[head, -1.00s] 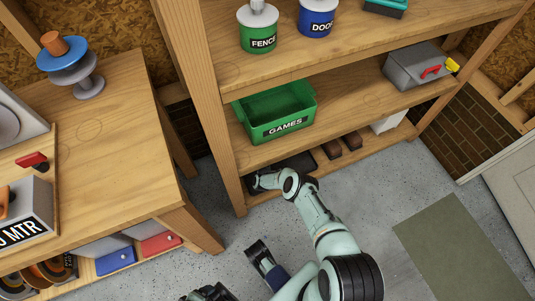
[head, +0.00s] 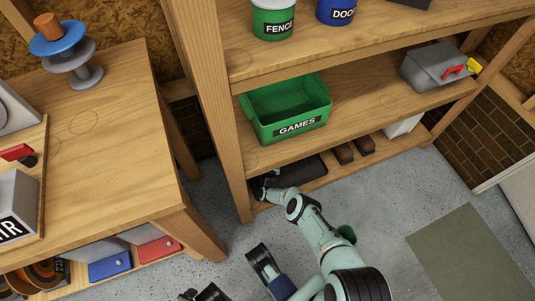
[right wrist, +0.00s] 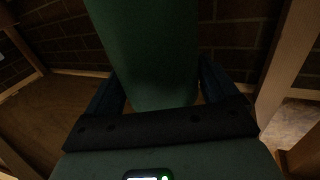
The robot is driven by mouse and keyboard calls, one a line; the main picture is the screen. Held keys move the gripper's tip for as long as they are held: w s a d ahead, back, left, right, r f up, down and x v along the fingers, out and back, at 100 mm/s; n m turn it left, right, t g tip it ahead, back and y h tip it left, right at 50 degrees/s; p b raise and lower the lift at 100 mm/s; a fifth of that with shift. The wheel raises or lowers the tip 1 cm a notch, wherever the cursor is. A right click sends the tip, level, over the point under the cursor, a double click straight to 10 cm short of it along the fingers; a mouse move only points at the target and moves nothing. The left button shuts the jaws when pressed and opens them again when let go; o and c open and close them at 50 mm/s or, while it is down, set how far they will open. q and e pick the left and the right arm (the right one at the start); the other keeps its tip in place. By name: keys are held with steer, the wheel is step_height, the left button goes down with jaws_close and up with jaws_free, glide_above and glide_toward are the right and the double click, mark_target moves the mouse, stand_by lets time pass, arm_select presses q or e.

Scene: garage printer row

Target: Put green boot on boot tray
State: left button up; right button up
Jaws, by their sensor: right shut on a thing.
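The green boot (right wrist: 150,50) fills the upper middle of the right wrist view, between the blue fingers of my right gripper (right wrist: 158,92), which is shut on it. A dark flat boot tray (head: 306,170) lies on that shelf, just right of the gripper and partly hidden. My left gripper (head: 262,263) shows in part at the bottom; its opening is unclear.
Brown shoes (head: 354,150) stand right of the tray. The green GAMES bin (head: 288,130) sits on the shelf above, with a grey toolbox (head: 438,68) to its right. A shelf post (head: 213,110) stands close left of my right gripper.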

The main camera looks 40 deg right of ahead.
arm_select(q)
steer(key=shift+s+f, duration=0.1)
arm_select(e)
steer(key=shift+w, duration=0.1)
arm_select(q)
steer(key=shift+f, duration=0.1)
arm_select(e)
steer(key=shift+f, duration=0.1)
steer(key=o, duration=1.7)
arm_select(q)
steer(key=s+d+r+g+h+p, duration=0.1)
steer(key=s+d+r+p, duration=0.2)
steer(key=r, duration=0.4)
steer(key=s+p, duration=0.1)
steer(key=p, duration=0.1)
steer(key=shift+s+d+m+g+p, duration=0.3)
steer(key=shift+s+d+p, duration=0.05)
steer(key=shift+d, duration=0.05)
arm_select(e)
steer(key=v, duration=1.2)
